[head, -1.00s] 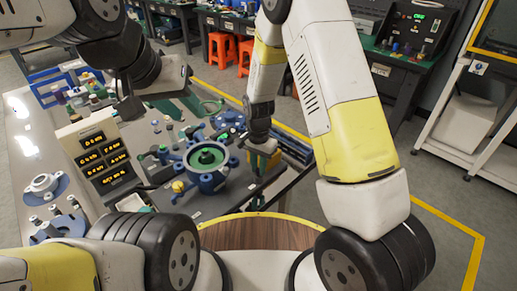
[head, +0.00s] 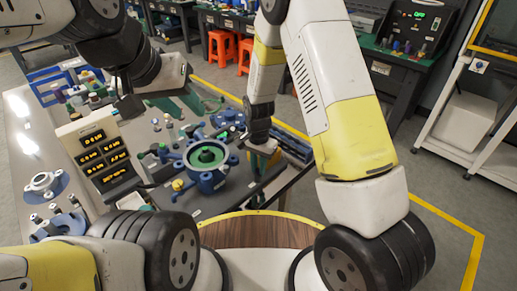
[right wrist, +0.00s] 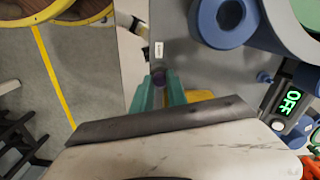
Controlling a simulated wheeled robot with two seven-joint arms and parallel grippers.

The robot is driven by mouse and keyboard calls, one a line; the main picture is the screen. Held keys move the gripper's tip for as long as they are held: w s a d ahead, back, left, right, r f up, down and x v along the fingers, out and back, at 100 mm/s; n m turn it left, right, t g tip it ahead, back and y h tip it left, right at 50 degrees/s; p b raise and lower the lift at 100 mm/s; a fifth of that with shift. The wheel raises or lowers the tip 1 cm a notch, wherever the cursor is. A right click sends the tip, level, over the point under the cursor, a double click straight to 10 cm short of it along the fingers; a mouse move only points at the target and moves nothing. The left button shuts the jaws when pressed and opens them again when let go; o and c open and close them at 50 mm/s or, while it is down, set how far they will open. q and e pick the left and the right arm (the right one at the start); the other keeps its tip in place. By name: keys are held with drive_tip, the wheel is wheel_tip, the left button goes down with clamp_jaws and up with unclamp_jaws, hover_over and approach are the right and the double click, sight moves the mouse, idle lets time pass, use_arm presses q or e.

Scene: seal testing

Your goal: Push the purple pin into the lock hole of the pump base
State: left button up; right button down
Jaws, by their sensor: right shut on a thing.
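The pump base (head: 207,172) is a blue round body with a green ring on top, standing on the grey mat; blue lugs and part of its body also show in the right wrist view (right wrist: 222,22). My right gripper (head: 264,152) is right of the pump base, low near the bench edge. In the right wrist view its green fingers (right wrist: 160,88) are closed around a small purple pin (right wrist: 158,76), mostly hidden between them. I cannot make out the lock hole. My left gripper (head: 195,104) is above the bench behind the pump base, its green fingers apart and empty.
A panel with lit orange displays (head: 103,157) stands left of the pump base. Several small fittings lie around it. A black device reading OFF (right wrist: 284,100) is at the right of the wrist view. Blue bins (head: 292,147) line the bench's right side.

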drive_tip(key=c, duration=1.2)
unclamp_jaws()
drive_tip(key=shift+f, duration=0.1)
drive_tip(key=shift+c, duration=0.2)
wheel_tip(320, 180, up, 9)
